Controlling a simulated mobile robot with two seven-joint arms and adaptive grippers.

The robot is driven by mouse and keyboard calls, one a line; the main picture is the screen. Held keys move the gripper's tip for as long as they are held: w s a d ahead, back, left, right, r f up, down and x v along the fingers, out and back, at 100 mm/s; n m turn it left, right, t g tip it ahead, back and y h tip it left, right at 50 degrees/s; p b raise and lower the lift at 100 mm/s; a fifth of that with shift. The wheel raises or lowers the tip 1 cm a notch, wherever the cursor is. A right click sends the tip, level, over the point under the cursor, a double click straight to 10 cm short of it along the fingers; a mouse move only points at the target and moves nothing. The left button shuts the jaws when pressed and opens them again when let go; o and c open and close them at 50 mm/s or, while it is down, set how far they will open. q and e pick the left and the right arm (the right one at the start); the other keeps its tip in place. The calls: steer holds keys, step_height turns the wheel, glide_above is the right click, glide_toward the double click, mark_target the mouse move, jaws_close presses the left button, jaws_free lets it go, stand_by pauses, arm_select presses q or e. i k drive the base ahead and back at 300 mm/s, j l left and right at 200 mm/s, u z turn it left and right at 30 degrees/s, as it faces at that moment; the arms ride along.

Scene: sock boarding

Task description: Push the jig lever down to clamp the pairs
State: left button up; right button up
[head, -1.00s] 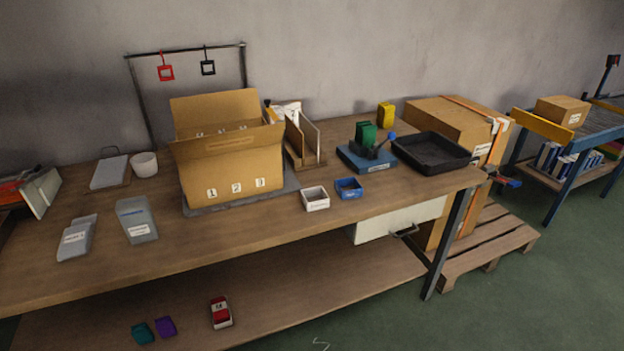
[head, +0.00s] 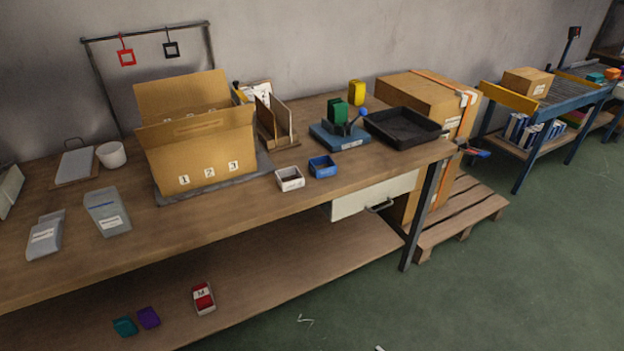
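The jig (head: 338,136) has a blue base and stands on the right part of the workbench, left of a black tray. A dark lever with a blue knob (head: 364,112) rises at its right side, and the knob is up off the base. A green sock bundle (head: 338,111) stands upright in the jig; I cannot tell how many pairs it holds. A yellow bundle (head: 356,93) stands on the bench behind the jig. Neither of my grippers shows in the head view.
The black tray (head: 441,131) sits close against the jig's right. A small blue bin (head: 322,166) and a white bin (head: 290,179) lie in front. A numbered cardboard box (head: 202,161) and wooden dividers (head: 287,122) stand left. The bench's front edge is clear; a drawer (head: 352,204) hangs below.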

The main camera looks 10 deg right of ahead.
mark_target(363, 112)
steer(key=i+l, duration=0.1)
steer(key=l, duration=0.3)
steer(key=i+l, duration=0.1)
steer(key=l, duration=0.3)
steer(key=i+l+u, duration=0.25)
steer(key=l+u, duration=0.15)
steer(key=l, duration=0.55)
steer(key=i+l+u, duration=0.1)
steer(key=l+u, duration=0.35)
steer(key=l, duration=0.45)
steer(key=l+u, duration=0.4)
steer(key=l, duration=0.6)
steer(key=l+u, duration=0.2)
steer(key=l, duration=0.3)
steer(key=k+l+u, duration=0.2)
steer(key=l, duration=0.25)
steer(key=l+u, duration=0.2)
steer(key=l, duration=0.3)
steer(key=k+l+u, duration=0.2)
steer(key=l, duration=0.65)
